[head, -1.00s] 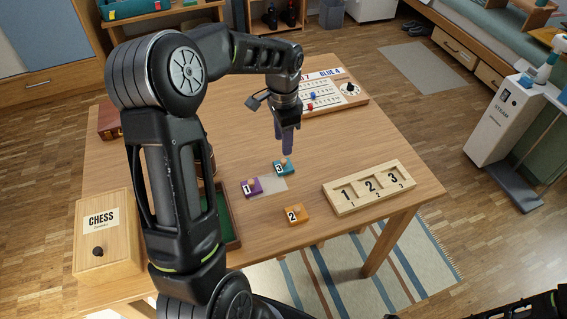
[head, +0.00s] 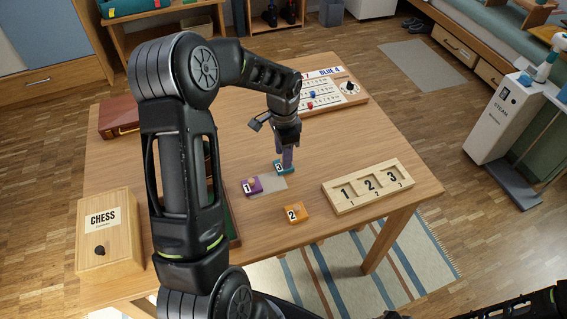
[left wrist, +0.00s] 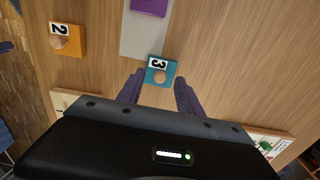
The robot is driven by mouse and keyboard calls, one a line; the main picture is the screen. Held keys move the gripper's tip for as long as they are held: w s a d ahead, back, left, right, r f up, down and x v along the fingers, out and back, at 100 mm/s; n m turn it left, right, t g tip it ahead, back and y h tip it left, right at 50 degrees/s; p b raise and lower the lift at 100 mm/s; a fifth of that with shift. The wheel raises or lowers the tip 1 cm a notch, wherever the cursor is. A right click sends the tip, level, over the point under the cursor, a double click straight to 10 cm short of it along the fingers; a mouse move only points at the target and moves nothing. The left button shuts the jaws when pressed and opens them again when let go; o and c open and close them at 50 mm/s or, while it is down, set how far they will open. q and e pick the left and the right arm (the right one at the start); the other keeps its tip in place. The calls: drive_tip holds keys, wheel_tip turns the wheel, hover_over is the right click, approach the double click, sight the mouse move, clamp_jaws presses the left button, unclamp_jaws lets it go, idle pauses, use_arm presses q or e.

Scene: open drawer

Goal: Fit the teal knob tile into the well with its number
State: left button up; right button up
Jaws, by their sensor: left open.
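The teal knob tile (head: 281,169), marked 3 with a round wooden knob, lies on the table at the end of a grey strip. My left gripper (head: 288,163) is open just above it and partly hides it. In the left wrist view the teal tile (left wrist: 161,71) lies just beyond and between the open fingertips (left wrist: 159,82), with its knob visible. The wooden tray (head: 369,186) has three wells numbered 1, 2 and 3 from left to right. The 3 well (head: 394,175) is at the right end, and all wells look empty. My right gripper is not seen.
A purple tile 1 (head: 251,186) lies left of the teal tile, and an orange tile 2 (head: 294,212) lies nearer the front. A CHESS box (head: 107,237), a red-brown case (head: 119,117) and a scoreboard (head: 335,91) stand around the table.

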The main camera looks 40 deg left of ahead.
use_arm(q)
drive_tip(key=shift+f, duration=0.8)
clamp_jaws()
idle(0.4)
